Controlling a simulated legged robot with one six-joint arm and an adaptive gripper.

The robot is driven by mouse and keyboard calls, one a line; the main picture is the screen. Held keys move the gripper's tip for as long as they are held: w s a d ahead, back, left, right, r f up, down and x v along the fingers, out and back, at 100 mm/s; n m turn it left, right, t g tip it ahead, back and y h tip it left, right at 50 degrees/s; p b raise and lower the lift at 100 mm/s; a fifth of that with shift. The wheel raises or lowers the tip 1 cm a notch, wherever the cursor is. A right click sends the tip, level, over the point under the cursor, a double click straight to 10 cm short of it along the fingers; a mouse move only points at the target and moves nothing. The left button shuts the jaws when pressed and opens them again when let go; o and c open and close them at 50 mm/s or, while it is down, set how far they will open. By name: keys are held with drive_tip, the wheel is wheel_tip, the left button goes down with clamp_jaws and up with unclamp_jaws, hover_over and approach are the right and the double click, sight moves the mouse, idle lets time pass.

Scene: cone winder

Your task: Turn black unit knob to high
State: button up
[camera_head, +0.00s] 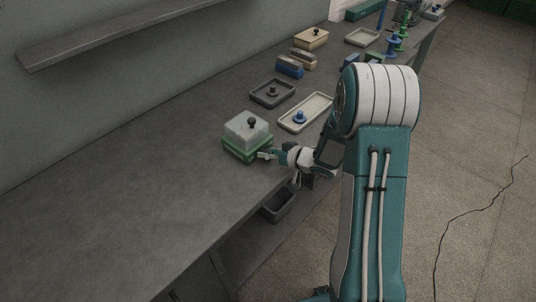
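A dark, nearly black tray-like unit (262,97) lies on the bench, with a small black knob (272,90) standing up from it. Its knob setting is too small to read. A green box (235,152) with a pale translucent lid (242,134) also carries a dark knob (251,122) on top. I cannot tell for sure which knob is the one named. My gripper (266,155) is low at the front right side of the green box, very near or touching it. It is too small to tell whether it is open or shut.
A cream tray with a blue knob (299,117) lies right of the dark unit. Blue (289,68) and tan (311,38) boxes stand farther back. A wall shelf (110,38) hangs at upper left. The near left bench (110,210) is clear. A cable (470,215) lies on the floor.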

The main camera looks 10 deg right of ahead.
drive_tip(key=shift+s, duration=0.1)
idle(0.3)
drive_tip(key=v, duration=1.1)
drive_tip(key=shift+s+d, duration=0.25)
drive_tip(key=shift+s, duration=0.05)
